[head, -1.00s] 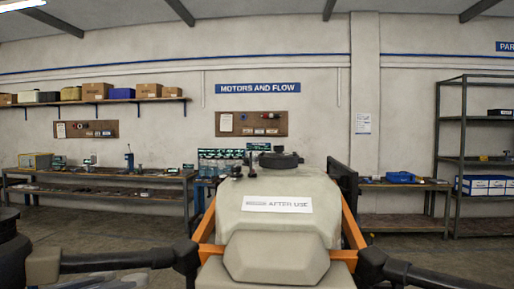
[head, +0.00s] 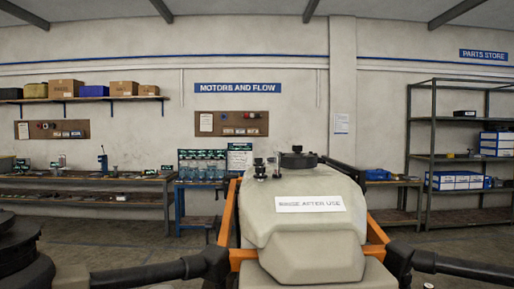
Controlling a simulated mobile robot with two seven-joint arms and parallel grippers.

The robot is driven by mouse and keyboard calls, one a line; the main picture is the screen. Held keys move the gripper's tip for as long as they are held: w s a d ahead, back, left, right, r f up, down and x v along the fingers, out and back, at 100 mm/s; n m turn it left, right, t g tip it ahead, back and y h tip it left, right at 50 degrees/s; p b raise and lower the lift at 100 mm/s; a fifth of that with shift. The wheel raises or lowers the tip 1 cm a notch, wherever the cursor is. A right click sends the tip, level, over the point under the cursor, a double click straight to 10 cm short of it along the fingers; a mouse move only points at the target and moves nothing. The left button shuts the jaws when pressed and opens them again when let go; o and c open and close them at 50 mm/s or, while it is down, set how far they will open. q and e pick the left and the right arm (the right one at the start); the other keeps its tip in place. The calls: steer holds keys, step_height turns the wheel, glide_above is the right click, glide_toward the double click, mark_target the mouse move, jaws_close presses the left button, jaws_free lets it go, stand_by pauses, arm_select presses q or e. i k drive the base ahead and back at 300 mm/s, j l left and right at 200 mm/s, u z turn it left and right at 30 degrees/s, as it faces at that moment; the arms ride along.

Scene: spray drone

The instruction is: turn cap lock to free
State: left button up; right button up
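The spray drone's pale grey tank (head: 308,222) stands in front of me in an orange frame (head: 227,212), with a label (head: 310,204) reading "RINSE AFTER USE". A round black cap (head: 298,159) sits on top of the tank towards its far side. Small black fittings (head: 260,169) stand to the left of the cap. The cap is too small and far to tell how its lock is turned. Neither of my grippers shows in the head view.
Black drone arms spread left (head: 150,273) and right (head: 465,267), with a dark round part (head: 20,250) at the lower left. Behind are a workbench (head: 90,184), a blue stand (head: 180,205) and metal shelving (head: 432,150). Floor is open between the drone and the benches.

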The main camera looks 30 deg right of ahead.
mark_target(297, 149)
steer(key=i+j+u, duration=0.2)
steer(key=j+u, duration=0.25)
steer(key=i+j+u, duration=0.6)
steer(key=u, duration=0.25)
steer(key=i+j+u, duration=0.15)
steer(key=i+u, duration=0.25)
steer(key=i+j, duration=0.1)
steer(key=i, duration=0.5)
steer(key=i+j, duration=0.15)
steer(key=i, duration=0.45)
steer(key=i+z, duration=1)
steer(key=i+l+z, duration=0.1)
steer(key=z, duration=0.3)
steer(key=i+z, duration=0.55)
steer(key=z, duration=0.2)
steer(key=i+z, duration=1.4)
steer(key=i+j+z, duration=0.2)
steer(key=i+z, duration=0.65)
steer(key=i+j+z, duration=0.1)
steer(key=z, duration=0.25)
steer(key=i+j+z, duration=0.2)
steer(key=z, duration=0.15)
